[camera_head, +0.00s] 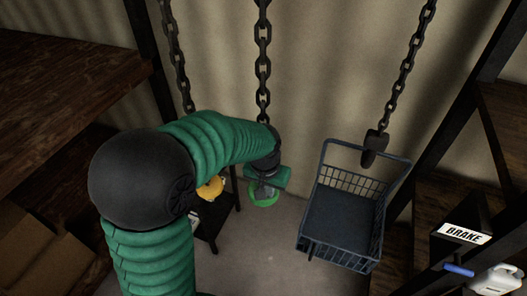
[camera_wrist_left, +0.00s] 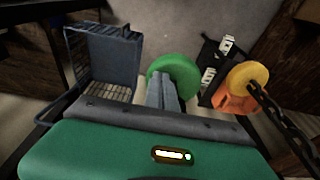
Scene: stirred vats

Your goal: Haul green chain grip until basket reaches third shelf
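The green chain grip (camera_head: 263,199) is at the lower end of the middle chain (camera_head: 263,60) in the head view. It shows as a round green disc (camera_wrist_left: 180,72) in the left wrist view. My left gripper (camera_head: 264,189) points down at it. Its grey fingers (camera_wrist_left: 163,92) are close together over the near side of the disc and appear shut on it; the exact contact is partly hidden. The blue wire basket (camera_head: 340,215) hangs from the right chain (camera_head: 402,75), low beside the wooden shelves (camera_head: 508,115), and appears empty. My right gripper is out of view.
A yellow and orange grip (camera_head: 210,188) hangs left of the green one, partly behind my arm; its orange part (camera_wrist_left: 234,100) shows in the left wrist view. A box marked BRAKE (camera_head: 464,233) with a blue handle stands at the right. Wooden shelving (camera_head: 70,85) is at left.

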